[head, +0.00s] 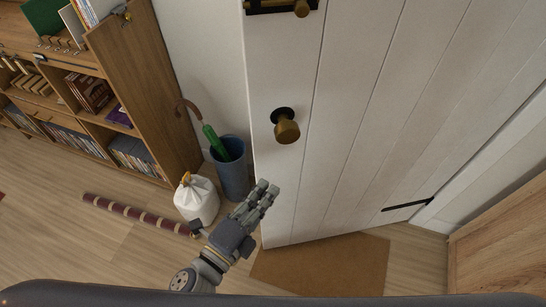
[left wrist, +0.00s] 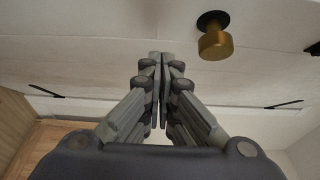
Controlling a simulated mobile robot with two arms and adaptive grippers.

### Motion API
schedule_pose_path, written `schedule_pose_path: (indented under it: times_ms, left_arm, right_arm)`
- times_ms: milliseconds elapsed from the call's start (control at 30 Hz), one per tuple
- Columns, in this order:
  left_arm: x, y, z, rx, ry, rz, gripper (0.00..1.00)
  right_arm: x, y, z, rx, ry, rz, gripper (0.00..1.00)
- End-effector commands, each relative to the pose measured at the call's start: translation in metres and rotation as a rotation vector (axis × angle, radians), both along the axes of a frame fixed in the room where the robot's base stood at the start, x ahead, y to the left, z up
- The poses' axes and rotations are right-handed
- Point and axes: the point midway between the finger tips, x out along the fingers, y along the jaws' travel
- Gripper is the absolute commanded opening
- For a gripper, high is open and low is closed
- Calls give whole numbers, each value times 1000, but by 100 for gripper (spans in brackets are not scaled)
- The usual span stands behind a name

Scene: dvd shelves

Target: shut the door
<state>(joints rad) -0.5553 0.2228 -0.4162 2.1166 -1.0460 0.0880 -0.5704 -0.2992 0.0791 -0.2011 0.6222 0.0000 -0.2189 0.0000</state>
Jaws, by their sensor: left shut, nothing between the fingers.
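The white plank door (head: 350,110) stands open in the head view, its free edge to the left and its hinge side to the right. A brass knob (head: 287,127) sits on its face, with a latch (head: 285,6) above. My left gripper (head: 268,188) is shut and empty, below and left of the knob, near the door's lower free edge. In the left wrist view the gripper (left wrist: 160,56) points at the door face (left wrist: 100,80), with the knob (left wrist: 215,42) to the upper right. I cannot tell whether the fingers touch the door. My right gripper is not in view.
A blue bin (head: 231,170) with a green umbrella (head: 211,142) and a tied white bag (head: 196,200) stand left of the door. A striped roll (head: 135,215) lies on the floor. A wooden shelf (head: 150,80) is at upper left. A brown mat (head: 320,266) lies by the door's bottom.

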Motion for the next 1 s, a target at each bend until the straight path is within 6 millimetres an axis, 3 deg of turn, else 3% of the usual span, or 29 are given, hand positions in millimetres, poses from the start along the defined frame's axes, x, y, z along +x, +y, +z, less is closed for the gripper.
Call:
schedule_pose_path:
  times_ms: [267, 500, 1000]
  left_arm:
    - [46, -28, 4, -2, -3, 0, 0]
    - [76, -19, 1, -1, 1, 0, 0]
    - [83, -17, -1, -1, 2, 0, 0]
  right_arm:
    - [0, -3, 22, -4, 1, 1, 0]
    - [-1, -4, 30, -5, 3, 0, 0]
    - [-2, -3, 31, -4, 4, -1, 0]
